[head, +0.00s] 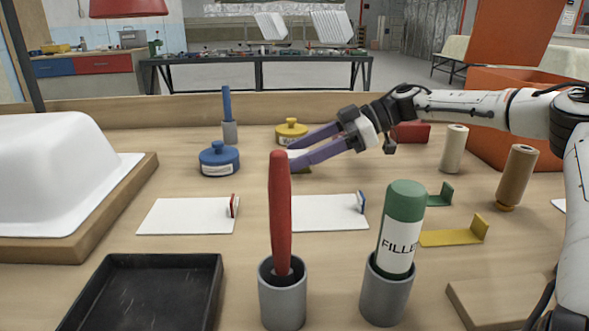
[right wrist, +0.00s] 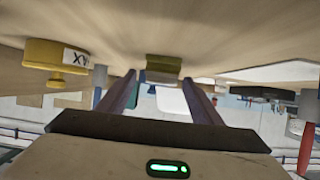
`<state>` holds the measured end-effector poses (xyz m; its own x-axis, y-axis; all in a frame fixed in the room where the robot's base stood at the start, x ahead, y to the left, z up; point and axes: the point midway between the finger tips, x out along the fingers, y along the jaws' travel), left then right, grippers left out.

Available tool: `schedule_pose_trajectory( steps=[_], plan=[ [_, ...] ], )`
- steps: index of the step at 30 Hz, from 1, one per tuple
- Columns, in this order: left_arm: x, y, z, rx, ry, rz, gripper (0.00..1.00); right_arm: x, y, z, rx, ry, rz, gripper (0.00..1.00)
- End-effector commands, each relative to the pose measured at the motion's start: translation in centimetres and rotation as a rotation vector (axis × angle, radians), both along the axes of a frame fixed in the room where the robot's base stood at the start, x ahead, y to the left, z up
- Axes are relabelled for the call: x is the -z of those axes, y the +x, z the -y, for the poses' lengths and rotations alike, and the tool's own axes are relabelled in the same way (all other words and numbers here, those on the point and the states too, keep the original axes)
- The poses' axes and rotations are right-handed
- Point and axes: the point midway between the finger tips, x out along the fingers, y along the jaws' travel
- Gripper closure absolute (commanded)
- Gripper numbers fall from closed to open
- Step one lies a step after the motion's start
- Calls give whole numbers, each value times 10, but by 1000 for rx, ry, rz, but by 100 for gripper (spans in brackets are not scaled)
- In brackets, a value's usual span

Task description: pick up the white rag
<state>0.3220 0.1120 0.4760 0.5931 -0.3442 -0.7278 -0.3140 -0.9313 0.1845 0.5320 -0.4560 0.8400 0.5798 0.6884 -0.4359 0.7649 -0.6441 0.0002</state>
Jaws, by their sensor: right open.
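My right gripper (head: 290,154) is open above the back middle of the table, its two purple fingers pointing left. A small pale patch (head: 299,153) shows between the fingers, over an olive-yellow piece; it may be the white rag, but the fingers hide much of it. In the right wrist view, the open fingers (right wrist: 162,88) stand either side of a small olive block (right wrist: 162,68), which sits on the table just beyond them, apart from both. I cannot make out a clear rag there. My left gripper is not in view.
A yellow pot (head: 291,132) stands just behind the gripper and a blue pot (head: 219,160) to its left. A red-handled tool (head: 280,215) and a green-capped filler bottle (head: 400,230) stand in grey cups in front. White sheets (head: 185,217) lie flat mid-table.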

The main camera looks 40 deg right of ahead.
Motion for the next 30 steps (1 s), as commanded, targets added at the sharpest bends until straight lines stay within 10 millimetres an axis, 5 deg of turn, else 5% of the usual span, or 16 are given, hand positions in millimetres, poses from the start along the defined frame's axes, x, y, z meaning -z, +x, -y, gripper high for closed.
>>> schedule_pose_trajectory(
  steps=[12,20,30],
  plan=[
    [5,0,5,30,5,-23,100,8,12,-14,0,0,0,41],
    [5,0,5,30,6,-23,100,8,12,-14,1,0,1,83],
    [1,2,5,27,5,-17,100,0,12,-14,1,0,3,85]
  ],
)
